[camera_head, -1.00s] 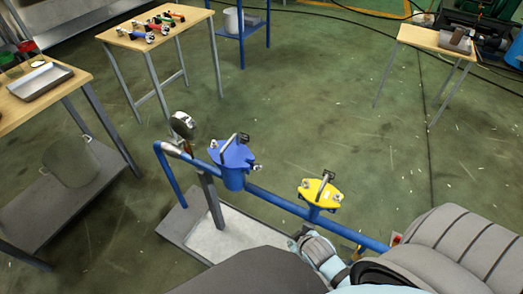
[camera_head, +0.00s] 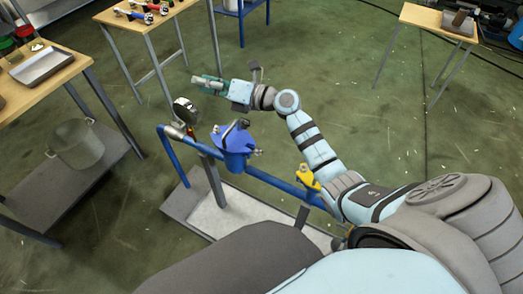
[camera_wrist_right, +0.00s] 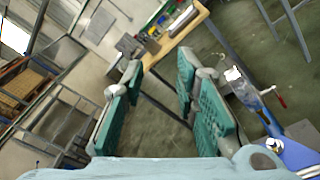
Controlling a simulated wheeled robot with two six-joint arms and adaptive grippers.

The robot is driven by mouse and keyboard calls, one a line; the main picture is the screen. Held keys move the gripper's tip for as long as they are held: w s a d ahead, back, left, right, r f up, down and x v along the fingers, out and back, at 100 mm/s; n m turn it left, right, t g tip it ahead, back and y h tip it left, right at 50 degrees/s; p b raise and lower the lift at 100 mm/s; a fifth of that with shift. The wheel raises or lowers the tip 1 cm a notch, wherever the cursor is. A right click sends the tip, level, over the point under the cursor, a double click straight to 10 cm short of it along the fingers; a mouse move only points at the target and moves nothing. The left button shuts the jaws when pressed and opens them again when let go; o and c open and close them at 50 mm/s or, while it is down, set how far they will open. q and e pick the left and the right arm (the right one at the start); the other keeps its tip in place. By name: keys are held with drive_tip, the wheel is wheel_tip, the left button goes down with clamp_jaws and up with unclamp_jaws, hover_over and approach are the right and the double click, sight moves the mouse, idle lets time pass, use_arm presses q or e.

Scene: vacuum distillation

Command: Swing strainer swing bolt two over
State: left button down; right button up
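Which bolt is number two I cannot tell. My right gripper (camera_head: 205,84) is beyond and above the strainer, apart from it. In the right wrist view its green-padded fingers (camera_wrist_right: 158,105) are spread with nothing between them. The strainer's blue lid (camera_wrist_right: 300,156) and a metal bolt (camera_wrist_right: 274,145) show there at lower right. My left gripper is not in view.
A round gauge (camera_head: 186,110) stands left of the blue strainer. Tables with a tray (camera_head: 42,67) and coloured tools (camera_head: 141,12) stand at left and back. The floor at centre right is clear.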

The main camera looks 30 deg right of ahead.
drive_tip(key=d+f+n+g+h, duration=0.1)
drive_tip(key=f+g, duration=0.2)
drive_tip(key=s+d+f+n+g+h, duration=0.1)
drive_tip(key=d+f+n+g, duration=0.1)
drive_tip(key=f+g, duration=0.1)
drive_tip(key=d+f+n+g+h, duration=0.2)
drive_tip(key=f+g, duration=0.1)
drive_tip(key=shift+s+d+f, duration=0.15)
drive_tip(key=shift+s+f, duration=0.1)
drive_tip(key=shift+s, duration=0.1)
drive_tip(key=s+d+f+g+h, duration=0.1)
drive_tip(key=s+d+g+h, duration=0.15)
drive_tip(key=s+d, duration=0.2)
drive_tip(key=g, duration=0.3)
approach(261, 150)
drive_tip(key=shift+g+h, duration=0.35)
drive_tip(key=shift+h, duration=0.2)
drive_tip(key=b+x, duration=0.6)
drive_tip(key=b, duration=0.1)
drive_tip(key=b+x, duration=0.3)
drive_tip(key=shift+w+a+f, duration=0.15)
drive_tip(key=shift+a+f, duration=0.1)
drive_tip(key=shift+a, duration=0.2)
drive_tip(key=shift+a+f, duration=0.2)
drive_tip(key=shift+f, duration=0.15)
drive_tip(key=shift+r, duration=0.1)
